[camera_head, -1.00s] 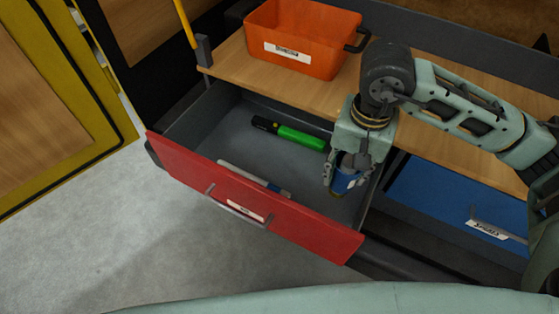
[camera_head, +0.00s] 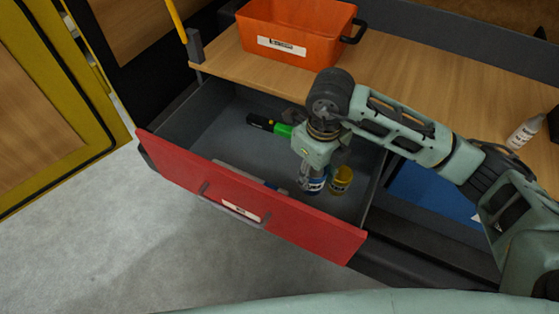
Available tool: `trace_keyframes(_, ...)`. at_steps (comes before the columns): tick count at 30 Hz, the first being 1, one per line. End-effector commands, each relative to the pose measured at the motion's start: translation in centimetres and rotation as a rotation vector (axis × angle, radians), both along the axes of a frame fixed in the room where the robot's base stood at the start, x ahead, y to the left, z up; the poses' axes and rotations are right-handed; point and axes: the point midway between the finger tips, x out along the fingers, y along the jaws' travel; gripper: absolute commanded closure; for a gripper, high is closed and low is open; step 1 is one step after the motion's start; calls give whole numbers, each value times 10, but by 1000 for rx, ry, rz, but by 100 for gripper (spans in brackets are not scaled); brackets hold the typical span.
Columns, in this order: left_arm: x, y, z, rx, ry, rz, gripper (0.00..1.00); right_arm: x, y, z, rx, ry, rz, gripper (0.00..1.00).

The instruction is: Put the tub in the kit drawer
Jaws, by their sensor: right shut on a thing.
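The kit drawer (camera_head: 250,208) has a red front and is pulled open below the wooden bench top. A yellow tin (camera_head: 341,180) with a dark label is just right of the gripper, inside the drawer. My left gripper is out of view.
A green and black torch (camera_head: 262,123) lies at the drawer's back, and a pale stick-like item (camera_head: 235,170) lies behind its front. An orange bin (camera_head: 298,30) and white bottle (camera_head: 523,132) stand on the bench (camera_head: 430,70). A blue surface (camera_head: 425,190) shows at right.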

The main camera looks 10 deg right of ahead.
Motion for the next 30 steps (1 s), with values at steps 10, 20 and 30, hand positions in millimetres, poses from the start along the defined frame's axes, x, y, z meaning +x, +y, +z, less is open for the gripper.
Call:
trace_keyframes(10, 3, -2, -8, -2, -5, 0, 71, 6, 10, -24, -4, 9, -395, 93)
trace_keyframes(20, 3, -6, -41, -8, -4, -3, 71, 6, 10, -73, -6, 12, -424, 93)
trace_keyframes(30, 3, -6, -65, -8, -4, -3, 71, 6, 10, -110, -5, 11, -422, 93)
